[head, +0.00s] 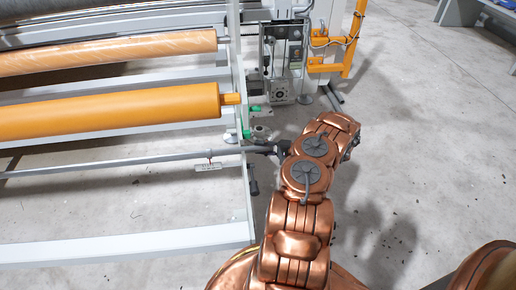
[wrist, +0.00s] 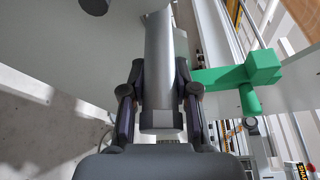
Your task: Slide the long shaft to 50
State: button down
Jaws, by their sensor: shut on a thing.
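The long shaft (head: 120,165) is a thin grey bar running left to right across the lower part of the gantry frame in the head view. Its right end reaches past the white upright to my gripper (head: 281,148). In the wrist view the grey shaft (wrist: 160,50) lies between the two dark fingers of my gripper (wrist: 160,88), which are shut on it from both sides. A small pale tag or scale (head: 208,166) hangs at the shaft; its marks are too small to read.
Orange rollers (head: 110,108) lie above the shaft. A white upright (head: 241,125) stands left of my gripper, with a dark handle (head: 253,180) below. A green block (wrist: 240,76) is close on the right in the wrist view. Open concrete floor (head: 430,140) lies right.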

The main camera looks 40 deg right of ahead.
jog(key=shift+s+d, duration=0.25)
jog(key=shift+d, duration=0.2)
jog(key=c, duration=0.9)
grip_release()
jog(key=shift+a, duration=0.1)
jog(key=shift+o, duration=0.2)
jog(key=v, duration=1.2)
jog(key=shift+f, duration=0.1)
